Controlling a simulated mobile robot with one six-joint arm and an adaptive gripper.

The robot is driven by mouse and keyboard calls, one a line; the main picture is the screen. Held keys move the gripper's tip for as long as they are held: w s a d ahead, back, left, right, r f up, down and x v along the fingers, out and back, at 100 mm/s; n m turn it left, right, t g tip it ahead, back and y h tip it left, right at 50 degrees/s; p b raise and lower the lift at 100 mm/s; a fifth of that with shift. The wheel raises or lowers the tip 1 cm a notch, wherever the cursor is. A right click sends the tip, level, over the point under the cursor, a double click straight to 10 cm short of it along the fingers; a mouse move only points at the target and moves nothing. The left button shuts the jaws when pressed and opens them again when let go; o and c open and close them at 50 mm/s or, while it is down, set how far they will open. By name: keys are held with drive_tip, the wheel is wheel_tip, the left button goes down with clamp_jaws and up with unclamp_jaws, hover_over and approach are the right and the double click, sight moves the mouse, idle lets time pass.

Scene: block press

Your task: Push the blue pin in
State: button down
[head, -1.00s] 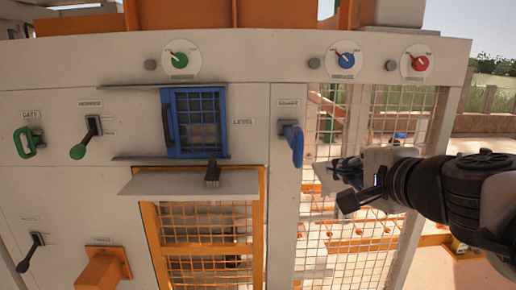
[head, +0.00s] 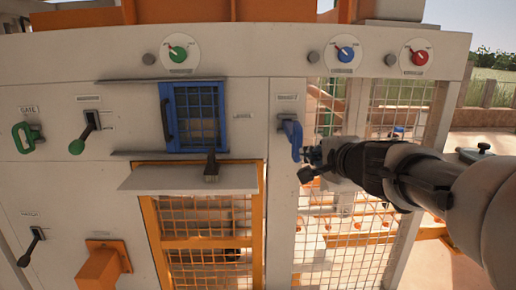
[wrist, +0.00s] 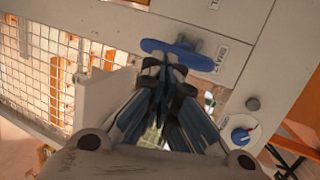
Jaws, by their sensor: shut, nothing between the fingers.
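The blue pin (head: 291,138) has a long blue handle and sits on a narrow light panel post in the head view. In the wrist view its handle (wrist: 178,54) lies across the top middle, with its mount behind it. My gripper (head: 313,161) is just right of the pin in the head view. In the wrist view my gripper's fingertips (wrist: 165,62) are together, empty, and overlap the middle of the handle. I cannot tell whether they touch it.
A blue mesh door (head: 196,117) and an orange mesh gate (head: 205,225) are left of the post. A grey ledge (head: 190,179) sticks out above the gate. Green levers (head: 80,141) are further left. Wire mesh (head: 345,245) fills the right side. Dials (head: 345,54) run along the top.

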sight(289, 128)
drive_tip(key=shift+w+a, duration=0.1)
drive_tip(key=shift+w, duration=0.65)
drive_tip(key=w+p, duration=0.2)
drive_tip(key=w, duration=1.1)
drive_tip(key=shift+w, duration=0.2)
